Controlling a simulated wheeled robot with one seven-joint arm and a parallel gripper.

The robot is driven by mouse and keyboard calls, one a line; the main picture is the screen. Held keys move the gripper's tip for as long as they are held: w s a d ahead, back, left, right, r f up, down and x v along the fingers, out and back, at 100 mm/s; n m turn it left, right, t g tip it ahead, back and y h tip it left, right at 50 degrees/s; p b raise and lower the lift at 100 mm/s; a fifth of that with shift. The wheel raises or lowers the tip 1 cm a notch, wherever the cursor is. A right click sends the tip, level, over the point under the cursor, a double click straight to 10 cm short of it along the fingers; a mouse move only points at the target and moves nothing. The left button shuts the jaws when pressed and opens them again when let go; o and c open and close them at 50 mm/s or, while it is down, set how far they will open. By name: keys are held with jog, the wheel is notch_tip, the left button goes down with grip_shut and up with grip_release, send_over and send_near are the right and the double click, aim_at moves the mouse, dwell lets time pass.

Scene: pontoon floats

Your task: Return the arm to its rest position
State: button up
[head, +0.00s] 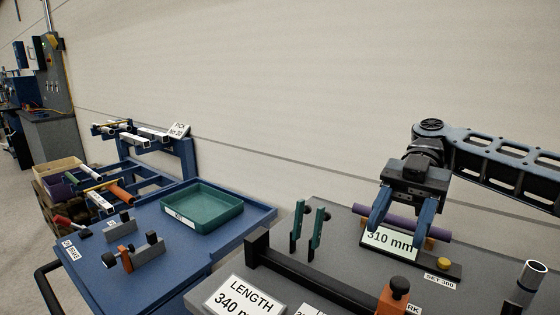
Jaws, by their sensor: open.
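My arm (505,160) reaches in from the right edge in the head view. My gripper (397,232) points down over the grey table, its two blue fingers spread apart. A purple tube (438,233) lies behind and between the fingers, on a dark fixture (455,268) with a yellow knob. A white "310 mm" sign (390,241) stands in front of the tube, between the fingertips. The fingers are not closed on the tube; whether they touch it or the sign I cannot tell.
Two green upright tools (316,230) and a black bar with an orange clamp (393,296) stand on the grey table (290,290). A metal-topped cylinder (530,280) is at right. A blue cart (150,225) with a green tray (202,206) stands left. The wall behind is bare.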

jog(key=s+a+f+m+t+y+b, duration=0.1)
jog(key=s+a+f+m+t+y, duration=0.2)
jog(key=a+f, duration=0.55)
jog(key=s+a+f+m+t+y+b, duration=0.25)
jog(key=a+f+m+t, duration=0.2)
jog(key=a, duration=0.65)
jog(key=s+a+f+m+t+y, duration=0.1)
jog(key=a+f+m+t+y, duration=0.3)
jog(key=a+f, duration=0.45)
jog(key=s+d+f+m+t+h+b, duration=0.4)
jog(key=s+d+f+m+t+h, duration=1)
jog(key=d+m, duration=0.35)
jog(key=s+d+r+h+b, duration=0.1)
jog(key=s+d+r+h, duration=0.1)
jog(key=s+d, duration=0.6)
jog(key=s+d+r+h+b, duration=0.1)
jog(key=s+d+r+h, duration=0.1)
jog(key=s+d+r, duration=0.3)
jog(key=s+d, duration=0.2)
jog(key=s, duration=0.2)
jog(key=shift+s+d+n, duration=0.3)
jog(key=shift+s+d, duration=0.05)
jog(key=shift+s, duration=0.05)
